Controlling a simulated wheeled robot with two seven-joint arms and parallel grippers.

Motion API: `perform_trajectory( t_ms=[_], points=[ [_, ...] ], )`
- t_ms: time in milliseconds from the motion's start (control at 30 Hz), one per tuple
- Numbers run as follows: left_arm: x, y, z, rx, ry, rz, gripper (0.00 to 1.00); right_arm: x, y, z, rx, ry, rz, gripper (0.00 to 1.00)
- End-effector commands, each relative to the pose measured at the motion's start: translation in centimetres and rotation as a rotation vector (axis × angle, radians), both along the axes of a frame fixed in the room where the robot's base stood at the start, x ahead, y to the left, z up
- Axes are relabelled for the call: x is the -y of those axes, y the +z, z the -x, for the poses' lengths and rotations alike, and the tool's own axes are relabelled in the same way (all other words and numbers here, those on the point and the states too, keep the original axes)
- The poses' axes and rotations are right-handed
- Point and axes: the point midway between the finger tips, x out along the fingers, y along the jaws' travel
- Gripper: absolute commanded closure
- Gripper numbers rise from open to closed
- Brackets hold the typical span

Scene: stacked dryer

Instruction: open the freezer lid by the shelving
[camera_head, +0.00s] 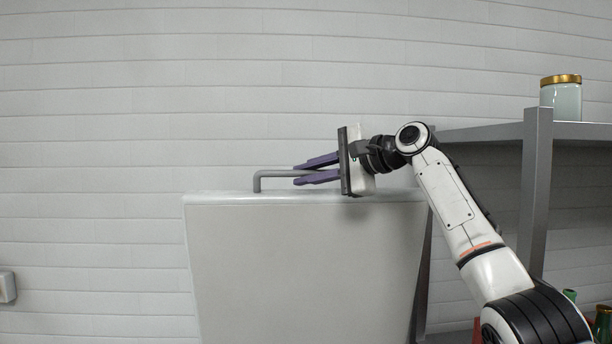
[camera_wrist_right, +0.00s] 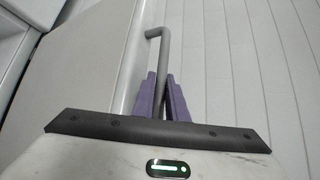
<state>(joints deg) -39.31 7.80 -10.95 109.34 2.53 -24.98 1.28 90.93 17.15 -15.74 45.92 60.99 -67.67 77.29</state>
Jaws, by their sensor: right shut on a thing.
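The freezer lid (camera_head: 300,270) is a pale grey panel standing in the middle of the head view, its upper edge against the white wall. It also fills the left of the right wrist view (camera_wrist_right: 85,70). A grey bar handle (camera_head: 270,173) runs along its top edge; in the right wrist view the handle (camera_wrist_right: 158,38) bends toward the lid at its far end. My right gripper (camera_head: 298,173) comes in from the right, its purple fingers shut on the handle, seen on both sides of the bar in the wrist view (camera_wrist_right: 161,82). My left gripper is not in view.
A grey metal shelving unit (camera_head: 538,190) stands right of the lid, behind my right arm. A jar with a gold lid (camera_head: 561,98) sits on its top shelf, and several coloured items are low down. The wall left of the lid is clear except for a small box (camera_head: 7,287).

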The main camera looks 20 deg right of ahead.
Motion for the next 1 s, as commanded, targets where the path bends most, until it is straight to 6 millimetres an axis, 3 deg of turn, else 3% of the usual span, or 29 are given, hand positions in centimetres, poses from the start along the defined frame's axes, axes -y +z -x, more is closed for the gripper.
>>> perform_trajectory(
  t_ms=[67, 100, 167, 533, 1000],
  points=[
    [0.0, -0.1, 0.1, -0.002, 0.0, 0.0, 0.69, 0.0, -0.3, -0.1, -0.007, -0.001, -0.001, 1.0],
    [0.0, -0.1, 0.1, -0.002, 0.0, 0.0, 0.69, 0.0, -0.3, -0.1, -0.007, -0.001, -0.001, 0.86],
    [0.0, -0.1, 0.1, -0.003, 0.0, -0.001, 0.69, 0.0, -0.3, -0.1, -0.007, -0.001, -0.001, 0.8],
    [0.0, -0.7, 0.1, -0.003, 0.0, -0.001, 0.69, 0.7, -0.1, 0.7, -0.001, -0.001, 0.0, 0.8],
    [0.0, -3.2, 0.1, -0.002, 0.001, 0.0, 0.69, 5.2, 1.9, 7.3, -0.003, -0.002, 0.0, 0.8]
  ],
)
